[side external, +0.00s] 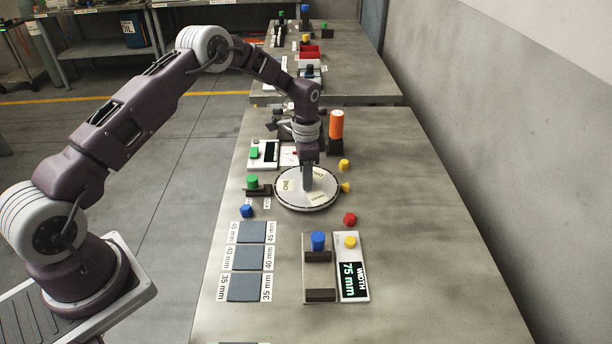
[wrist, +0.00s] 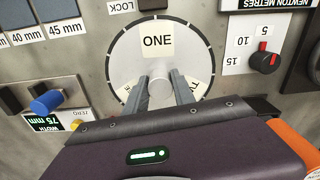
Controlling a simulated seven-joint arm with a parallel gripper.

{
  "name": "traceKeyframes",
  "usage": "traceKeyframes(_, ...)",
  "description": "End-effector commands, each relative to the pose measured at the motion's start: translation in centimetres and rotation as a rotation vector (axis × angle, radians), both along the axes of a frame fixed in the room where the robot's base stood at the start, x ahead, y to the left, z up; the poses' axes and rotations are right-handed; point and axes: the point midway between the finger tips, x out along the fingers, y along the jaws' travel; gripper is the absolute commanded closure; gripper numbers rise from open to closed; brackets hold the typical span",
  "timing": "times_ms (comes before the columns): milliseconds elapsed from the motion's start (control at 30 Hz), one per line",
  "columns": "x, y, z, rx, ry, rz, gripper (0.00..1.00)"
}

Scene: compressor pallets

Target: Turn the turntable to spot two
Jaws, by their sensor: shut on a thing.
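The turntable (side external: 290,202) is a round, pale disc with a dark-marked rim, lying flat on the bench. It fills the middle of the wrist view (wrist: 124,62). A label ONE (wrist: 157,41) is at the top there and at the disc's left in the side view. Two other labels are partly hidden by my fingers in the wrist view; the right one begins with T. My gripper (side external: 307,184) points straight down over the disc's middle.
A green-knobbed block (side external: 252,186) stands left of the disc, near a LOCK label (wrist: 128,5). A blue knob (side external: 246,211), red knob (side external: 350,219) and orange cylinder (side external: 336,124) stand around it. A width gauge (side external: 319,274) is in front. The bench's right side is clear.

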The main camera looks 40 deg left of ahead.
Motion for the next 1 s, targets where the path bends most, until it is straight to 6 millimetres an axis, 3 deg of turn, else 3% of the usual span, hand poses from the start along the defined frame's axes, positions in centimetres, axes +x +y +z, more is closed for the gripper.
traceKeyframes(1000,0.26,0.08,0.14,0.001,-0.003,-0.878,1.0)
